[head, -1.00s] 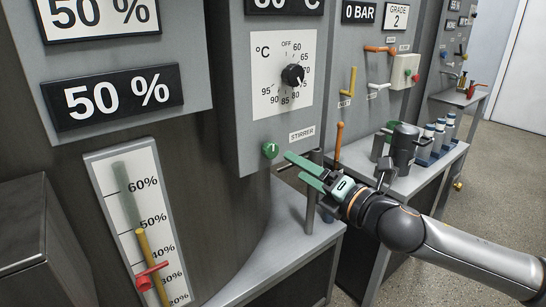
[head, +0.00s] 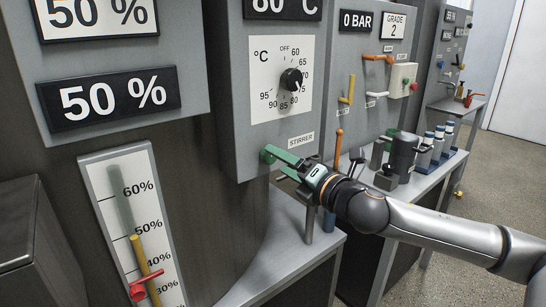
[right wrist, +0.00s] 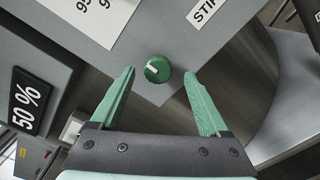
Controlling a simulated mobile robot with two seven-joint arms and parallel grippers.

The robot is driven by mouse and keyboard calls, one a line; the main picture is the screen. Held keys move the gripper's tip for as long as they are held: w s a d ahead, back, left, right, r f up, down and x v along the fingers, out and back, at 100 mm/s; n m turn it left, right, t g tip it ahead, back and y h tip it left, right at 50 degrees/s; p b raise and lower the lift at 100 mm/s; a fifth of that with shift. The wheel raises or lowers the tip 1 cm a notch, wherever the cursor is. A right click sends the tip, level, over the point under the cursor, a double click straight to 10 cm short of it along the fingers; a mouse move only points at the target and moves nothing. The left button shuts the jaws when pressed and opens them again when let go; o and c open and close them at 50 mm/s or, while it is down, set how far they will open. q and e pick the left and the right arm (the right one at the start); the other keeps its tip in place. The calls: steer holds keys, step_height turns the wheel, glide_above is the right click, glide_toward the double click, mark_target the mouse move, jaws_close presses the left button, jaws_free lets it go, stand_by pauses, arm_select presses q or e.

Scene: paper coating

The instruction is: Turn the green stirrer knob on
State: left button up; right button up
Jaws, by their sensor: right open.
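The green stirrer knob (right wrist: 157,69) is round with a white mark line and sits on the grey panel near the STIRRER label (right wrist: 203,9). My right gripper (right wrist: 159,86) is open, with its green fingers on either side of the knob in the right wrist view and a gap to each. I cannot tell how deep the fingers reach around it. In the head view my right gripper (head: 275,161) is at the knob's place below the label, and its fingers mostly hide the knob. My left gripper is not in view.
The black temperature dial (head: 291,80) is on the panel above the gripper. A grey counter (head: 279,247) with an upright post is below it. An orange lever (head: 338,146) and a dark canister (head: 403,154) stand to the right. A level gauge (head: 137,226) is at left.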

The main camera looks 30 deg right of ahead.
mark_target(271, 158)
steer(key=shift+w+a+p, duration=0.2)
steer(key=shift+w+p, duration=0.1)
steer(key=shift+w, duration=0.5)
steer(key=shift+w+a+p, duration=0.15)
steer(key=shift+w+p, duration=0.1)
steer(key=shift+w, duration=0.5)
jaws_close()
